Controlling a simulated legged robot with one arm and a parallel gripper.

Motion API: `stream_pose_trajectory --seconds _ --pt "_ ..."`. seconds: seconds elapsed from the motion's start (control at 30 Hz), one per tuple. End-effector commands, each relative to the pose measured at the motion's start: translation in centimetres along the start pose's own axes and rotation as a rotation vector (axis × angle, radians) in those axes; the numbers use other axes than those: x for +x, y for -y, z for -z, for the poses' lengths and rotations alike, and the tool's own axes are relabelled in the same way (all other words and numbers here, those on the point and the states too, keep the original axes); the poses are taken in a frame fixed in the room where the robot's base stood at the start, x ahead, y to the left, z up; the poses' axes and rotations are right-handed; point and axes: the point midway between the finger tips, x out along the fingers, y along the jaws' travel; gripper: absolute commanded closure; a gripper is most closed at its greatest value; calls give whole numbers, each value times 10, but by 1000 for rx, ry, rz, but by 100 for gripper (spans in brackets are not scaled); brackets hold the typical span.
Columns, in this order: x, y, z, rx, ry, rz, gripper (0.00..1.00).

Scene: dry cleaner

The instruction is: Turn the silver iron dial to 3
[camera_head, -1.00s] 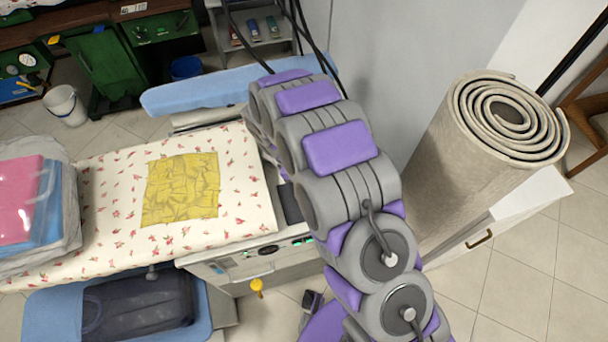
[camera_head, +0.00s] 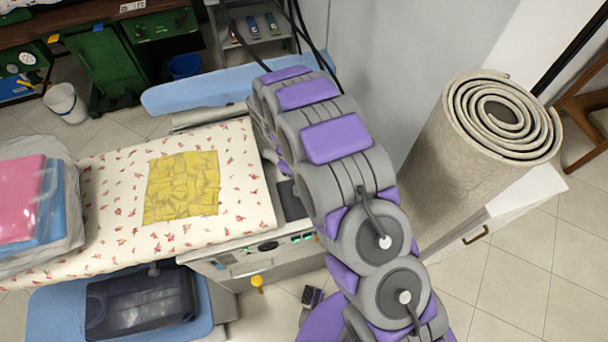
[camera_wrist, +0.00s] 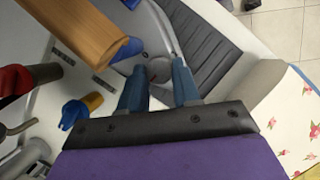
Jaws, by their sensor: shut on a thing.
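In the wrist view my gripper (camera_wrist: 158,82) points down with its two blue fingers a small gap apart. The fingertips are at a small round silver-grey piece (camera_wrist: 160,70), which looks like the iron's dial, and they are closed on it. No numbers or pointer can be read on it. A wooden handle (camera_wrist: 78,30) crosses the upper left, above a pale surface. In the head view my own arm hides the gripper, the dial and the iron.
A black ribbed pad (camera_wrist: 207,45) lies right of the fingers. A yellow-and-blue piece (camera_wrist: 84,108) and a red part (camera_wrist: 14,82) are at left. In the head view the floral ironing board (camera_head: 115,220) holds a yellow cloth (camera_head: 182,187); a rolled rug (camera_head: 450,150) stands at right.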

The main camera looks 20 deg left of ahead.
Motion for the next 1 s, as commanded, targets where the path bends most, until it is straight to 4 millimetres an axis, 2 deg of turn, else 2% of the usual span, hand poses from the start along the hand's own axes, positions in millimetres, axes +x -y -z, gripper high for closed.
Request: stream_pose_trajectory --seconds 0.03,0.3,0.6,0.77,1.0 --pt "2 3 0 0 5 7 67" --pt "2 1 0 -1 3 4 44" --pt "-4 0 0 -1 1 2 44" --pt "-26 -1 1 0 -3 -2 44" --pt "-78 -1 2 -1 -2 -1 44"
